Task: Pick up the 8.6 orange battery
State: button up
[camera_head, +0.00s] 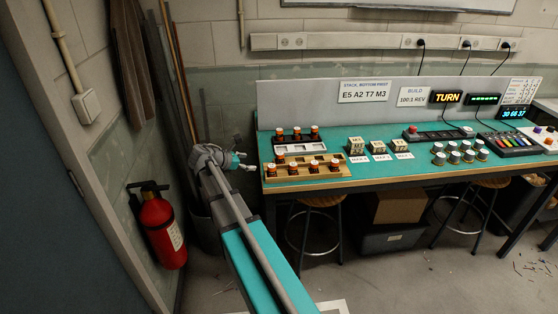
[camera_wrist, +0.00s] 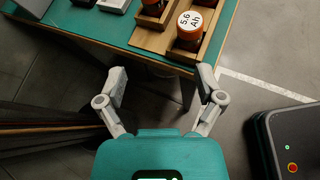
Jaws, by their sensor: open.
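Several orange batteries with dark bases stand in a wooden rack (camera_head: 305,179) at the bench's left end. Others stand on a white tray (camera_head: 300,148) behind it. The labels are too small to read in the head view, so I cannot tell which battery is the 8.6. In the wrist view, an orange battery (camera_wrist: 188,37) with a white "5.6 Ah" top stands in the rack. Part of another battery (camera_wrist: 153,8) shows left of it, its label cut off. My gripper (camera_head: 249,162) is open and empty, just left of the bench; its spread fingers (camera_wrist: 160,84) are short of the rack.
The teal bench (camera_head: 355,172) also holds small blocks (camera_head: 379,147), several silver-topped cylinders (camera_head: 467,147) and a control panel (camera_head: 510,143). A red fire extinguisher (camera_head: 162,228) stands by the left wall. Stools (camera_head: 320,202) stand under the bench edge.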

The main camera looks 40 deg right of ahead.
aim_at(277, 154)
jog(key=shift+w+d+r+n+h, duration=0.3)
jog(key=shift+d+r+n, duration=0.15)
jog(key=shift+d, duration=0.15)
jog(key=shift+w+d+r+n+h, duration=0.3)
jog(key=shift+d+r+n, duration=0.15)
jog(key=shift+d, duration=0.1)
jog(key=b+x, duration=0.2)
jog(key=x, duration=0.5)
jog(key=shift+f+b, duration=0.2)
jog(key=shift+b, duration=0.2)
jog(key=shift+s+d+f, duration=0.1)
jog(key=shift+d+f, duration=0.1)
jog(key=shift+d, duration=0.5)
jog(key=shift+d+b, duration=0.1)
jog(key=shift+b, duration=0.2)
jog(key=shift+b+x, duration=0.9)
jog(key=shift+x, duration=1.6)
jog(key=shift+s, duration=0.2)
